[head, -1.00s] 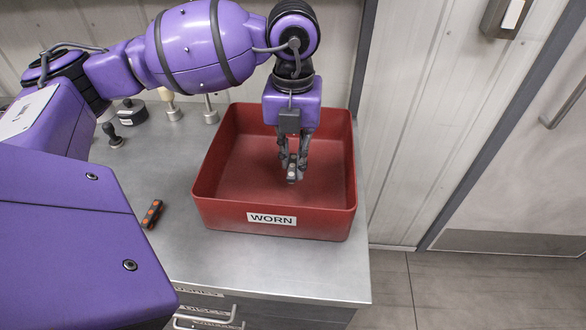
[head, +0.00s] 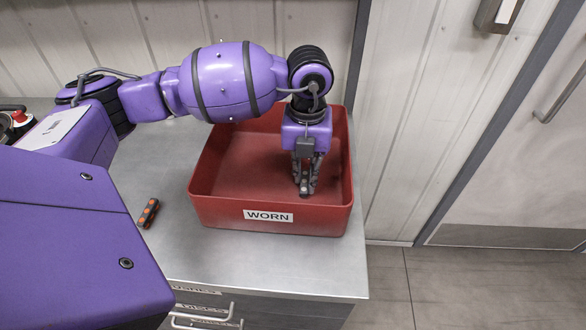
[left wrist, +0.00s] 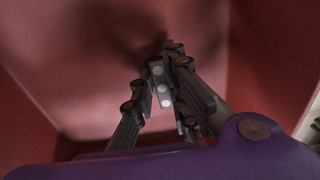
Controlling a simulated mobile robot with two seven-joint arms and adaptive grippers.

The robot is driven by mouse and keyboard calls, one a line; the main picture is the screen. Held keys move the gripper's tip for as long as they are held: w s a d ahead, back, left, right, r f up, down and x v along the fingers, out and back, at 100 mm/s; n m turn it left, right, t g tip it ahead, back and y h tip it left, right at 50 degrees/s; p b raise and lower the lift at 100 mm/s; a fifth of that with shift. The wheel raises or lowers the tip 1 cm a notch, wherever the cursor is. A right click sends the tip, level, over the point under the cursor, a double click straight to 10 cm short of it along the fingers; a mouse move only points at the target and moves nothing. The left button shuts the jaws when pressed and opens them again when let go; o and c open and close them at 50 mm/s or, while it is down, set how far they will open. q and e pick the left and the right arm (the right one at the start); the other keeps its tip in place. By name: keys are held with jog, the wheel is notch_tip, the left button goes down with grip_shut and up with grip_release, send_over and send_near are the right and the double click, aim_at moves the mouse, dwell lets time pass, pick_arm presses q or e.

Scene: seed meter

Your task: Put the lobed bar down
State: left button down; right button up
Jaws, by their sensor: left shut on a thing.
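My left gripper (head: 305,188) points down inside the red bin labelled WORN (head: 205,203), toward its right side. It is shut on the lobed bar (head: 304,186), a small grey bar with pale round spots. In the left wrist view the bar (left wrist: 160,85) sits between the two fingers (left wrist: 158,100), with the red bin floor beyond it. I cannot tell whether the bar touches the floor. In the head view the fingers hide much of the bar. My right gripper is not in view.
A dark bar with orange spots (head: 148,213) lies on the grey counter (head: 250,258) left of the bin. The bin walls stand around the gripper. The bin floor left of the gripper looks empty. A wall and door are to the right.

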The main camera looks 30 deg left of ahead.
aim_at(305, 176)
pick_arm(q)
jog(key=c, duration=1.7)
grip_release()
jog(key=shift+f, duration=0.1)
jog(key=shift+c, duration=0.2)
notch_tip(305, 176, up, 12)
jog(key=shift+r, duration=0.2)
jog(key=shift+w, duration=0.1)
